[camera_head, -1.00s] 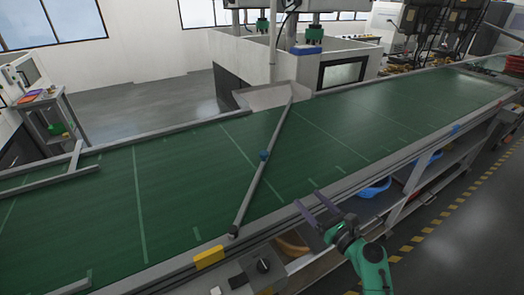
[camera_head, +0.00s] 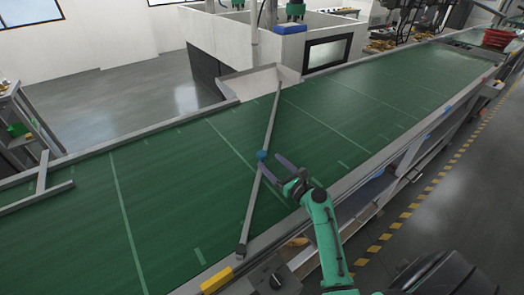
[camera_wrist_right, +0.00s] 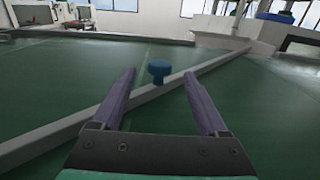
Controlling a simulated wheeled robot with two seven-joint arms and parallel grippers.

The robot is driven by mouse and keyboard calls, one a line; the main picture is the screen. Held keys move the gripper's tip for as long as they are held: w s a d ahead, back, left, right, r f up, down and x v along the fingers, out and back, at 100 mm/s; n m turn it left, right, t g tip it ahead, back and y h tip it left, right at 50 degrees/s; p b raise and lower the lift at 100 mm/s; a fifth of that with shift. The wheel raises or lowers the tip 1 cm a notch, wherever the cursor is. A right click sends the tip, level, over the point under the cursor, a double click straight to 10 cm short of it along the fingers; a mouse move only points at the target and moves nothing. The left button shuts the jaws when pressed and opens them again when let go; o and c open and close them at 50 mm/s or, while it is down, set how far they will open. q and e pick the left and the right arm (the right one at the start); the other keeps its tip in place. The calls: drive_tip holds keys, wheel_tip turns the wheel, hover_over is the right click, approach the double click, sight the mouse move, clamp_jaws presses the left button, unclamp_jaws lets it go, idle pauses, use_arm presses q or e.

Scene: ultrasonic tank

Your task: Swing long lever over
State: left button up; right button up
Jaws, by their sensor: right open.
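The long lever (camera_head: 252,198) is a thin grey bar lying slantwise across the green conveyor belt, from the near rail to the chute at the far side. A blue knob (camera_head: 262,155) stands up about midway along it. My right gripper (camera_head: 270,168) is open and over the belt, its purple fingers pointing at the knob. In the right wrist view the knob (camera_wrist_right: 158,72) shows ahead, between the fingertips (camera_wrist_right: 157,78), with the lever (camera_wrist_right: 70,130) running behind and beneath them. Whether the fingers flank the knob is unclear. My left gripper is not in view.
The green belt (camera_head: 170,190) is mostly clear around the lever. A metal chute (camera_head: 248,80) sits at the belt's far edge by a white enclosure (camera_head: 235,40). A short grey guide bar (camera_head: 38,197) is at left. A yellow block (camera_head: 216,280) is on the near rail.

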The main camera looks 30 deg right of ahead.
sight(265, 157)
drive_tip(key=w, duration=0.6)
drive_tip(key=shift+w+a+f, duration=0.1)
drive_tip(key=shift+a+f, duration=0.05)
drive_tip(key=shift+a, duration=0.25)
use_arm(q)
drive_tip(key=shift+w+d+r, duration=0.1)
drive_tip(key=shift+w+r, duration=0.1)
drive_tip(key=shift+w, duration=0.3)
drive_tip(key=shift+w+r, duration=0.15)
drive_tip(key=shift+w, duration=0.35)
use_arm(e)
drive_tip(key=shift+c, duration=0.7)
drive_tip(key=c, duration=1)
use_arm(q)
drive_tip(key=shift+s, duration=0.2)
use_arm(e)
clamp_jaws()
